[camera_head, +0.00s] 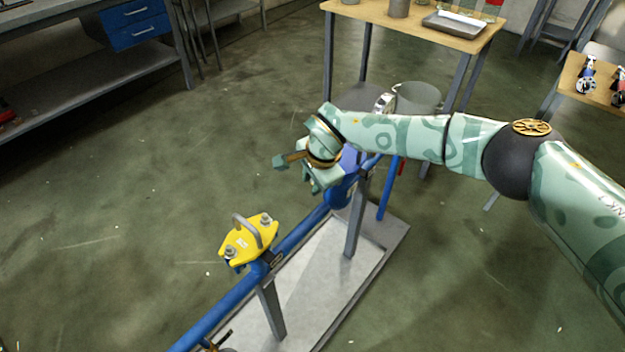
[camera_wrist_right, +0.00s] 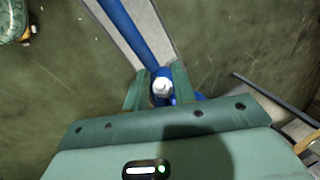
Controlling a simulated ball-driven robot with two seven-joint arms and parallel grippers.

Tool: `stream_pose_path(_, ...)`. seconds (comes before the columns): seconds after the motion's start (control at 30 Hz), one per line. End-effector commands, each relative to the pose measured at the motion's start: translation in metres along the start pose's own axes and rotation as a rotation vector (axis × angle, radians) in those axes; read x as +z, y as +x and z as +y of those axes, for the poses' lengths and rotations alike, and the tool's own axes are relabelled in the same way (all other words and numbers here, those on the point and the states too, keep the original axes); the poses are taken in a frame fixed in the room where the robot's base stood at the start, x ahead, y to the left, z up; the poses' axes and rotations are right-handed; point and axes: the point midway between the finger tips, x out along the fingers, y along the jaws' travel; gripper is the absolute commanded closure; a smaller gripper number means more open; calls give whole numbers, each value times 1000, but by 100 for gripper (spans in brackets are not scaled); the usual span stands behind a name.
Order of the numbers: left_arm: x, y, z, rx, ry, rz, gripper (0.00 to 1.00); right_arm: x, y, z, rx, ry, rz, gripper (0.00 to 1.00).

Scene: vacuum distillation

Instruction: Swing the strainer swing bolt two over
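The blue strainer (camera_head: 342,192) sits on the blue pipe, partly hidden behind my right gripper (camera_head: 299,174). My right gripper is open above its near side, with the two fingers spread apart. In the right wrist view, a pale, rounded bolt or nut end (camera_wrist_right: 162,87) on the blue body shows between the fingertips of the right gripper (camera_wrist_right: 160,92). I cannot tell whether either finger touches it. Which swing bolt this is cannot be read from the frames.
A yellow fitting (camera_head: 248,244) with a grey U-shaped handle stands on the blue pipe (camera_head: 215,317), above a pale-topped base plate (camera_head: 318,283). Behind the strainer are a grey bucket (camera_head: 417,99) and a wooden-topped table (camera_head: 385,14). The green floor at left is open.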

Motion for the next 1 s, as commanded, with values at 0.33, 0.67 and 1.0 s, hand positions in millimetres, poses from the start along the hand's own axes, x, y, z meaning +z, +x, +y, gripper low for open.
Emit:
stream_pose_path(0.33,6,11,2,5,1,-15,70,-6,3,-1,22,26,-65,100)
stream_pose_path(0.67,14,30,5,13,2,-39,70,-12,-8,-6,66,69,-231,100)
stream_pose_path(1.0,14,29,4,13,2,-37,70,-12,-9,-6,65,69,-229,70)
